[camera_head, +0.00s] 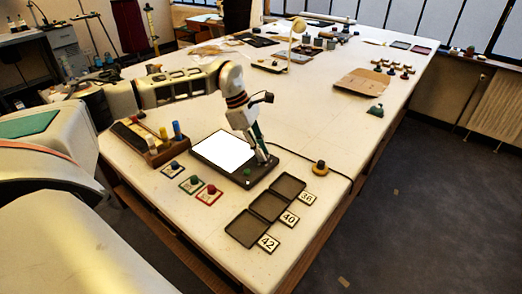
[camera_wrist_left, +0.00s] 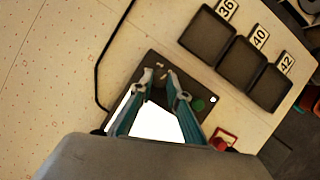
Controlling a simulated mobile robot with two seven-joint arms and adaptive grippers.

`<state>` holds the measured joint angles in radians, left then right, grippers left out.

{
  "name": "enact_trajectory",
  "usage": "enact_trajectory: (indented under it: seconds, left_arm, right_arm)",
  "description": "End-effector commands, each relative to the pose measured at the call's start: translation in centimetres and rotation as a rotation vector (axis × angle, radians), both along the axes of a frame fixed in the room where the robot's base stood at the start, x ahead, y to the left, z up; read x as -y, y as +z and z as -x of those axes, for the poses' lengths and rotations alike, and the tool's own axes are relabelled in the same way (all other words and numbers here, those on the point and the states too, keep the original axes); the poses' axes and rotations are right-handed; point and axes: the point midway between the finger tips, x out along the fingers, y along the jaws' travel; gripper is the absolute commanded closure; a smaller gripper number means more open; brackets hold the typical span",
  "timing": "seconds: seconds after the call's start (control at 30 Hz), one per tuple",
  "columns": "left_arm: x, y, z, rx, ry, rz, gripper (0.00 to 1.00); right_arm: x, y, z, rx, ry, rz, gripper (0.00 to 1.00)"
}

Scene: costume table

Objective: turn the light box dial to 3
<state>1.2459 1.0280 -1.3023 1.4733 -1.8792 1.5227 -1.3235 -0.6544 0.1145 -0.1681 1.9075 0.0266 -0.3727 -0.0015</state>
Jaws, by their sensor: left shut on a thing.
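The light box (camera_head: 222,152) lies flat on the table, a dark slab with a bright white panel; it also shows in the wrist view (camera_wrist_left: 155,122). A green round button (camera_head: 247,174) sits on its near edge strip, also in the wrist view (camera_wrist_left: 198,105). My left gripper (camera_head: 263,160) reaches down to the right end of that strip. In the wrist view its fingertips (camera_wrist_left: 161,75) close around the small dial, which they mostly hide. I cannot read the dial's setting. My right gripper is not in view.
Three dark trays (camera_head: 268,207) with number cards 36, 40 and 42 lie to the right front. A yellow-based knob (camera_head: 320,168) with a black cable stands right of the box. A wooden organizer (camera_head: 140,143) and coloured pieces on cards (camera_head: 191,183) stand left and in front.

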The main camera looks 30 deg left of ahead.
Motion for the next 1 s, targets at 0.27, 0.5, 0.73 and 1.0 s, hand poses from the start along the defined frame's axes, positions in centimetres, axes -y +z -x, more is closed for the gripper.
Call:
enact_trajectory:
  seconds: [0.27,0.5,0.73,1.0]
  left_arm:
    - [-0.04,0.18,-0.48,0.004,-0.260,-0.002,1.00]
    - [0.00,0.19,-0.67,0.003,-0.488,-0.001,1.00]
    - [0.06,0.19,-0.87,0.003,-0.707,-0.003,1.00]
    - [0.14,0.13,-1.02,0.003,-0.940,-0.004,1.00]
  right_arm:
    - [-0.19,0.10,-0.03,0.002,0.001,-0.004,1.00]
    - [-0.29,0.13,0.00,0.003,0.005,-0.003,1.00]
    - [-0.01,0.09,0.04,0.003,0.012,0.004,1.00]
    - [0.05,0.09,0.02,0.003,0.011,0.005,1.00]
